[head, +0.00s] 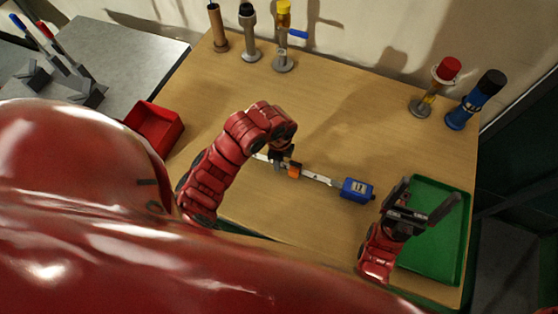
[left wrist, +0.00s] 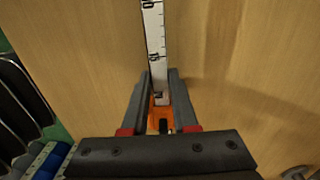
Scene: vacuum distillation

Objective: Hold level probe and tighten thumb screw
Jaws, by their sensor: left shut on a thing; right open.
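The level probe is a long white marked strip (head: 318,177) with a blue box (head: 357,190) at its right end. An orange piece (head: 294,171) sits on the strip. My left gripper (head: 281,157) is shut on the probe beside the orange piece. In the left wrist view the strip (left wrist: 154,45) runs up between the fingers (left wrist: 159,95), with the orange piece (left wrist: 158,115) low between them. I cannot make out the thumb screw for certain. My right gripper (head: 424,203) is open and empty, right of the blue box, over the green tray.
The green tray (head: 452,235) lies at the table's right. A red bin (head: 155,127) stands at left. Several upright tools line the back edge, including a blue-bodied one (head: 474,100) and a red-capped one (head: 437,87). The wooden table (head: 330,100) is clear behind the probe.

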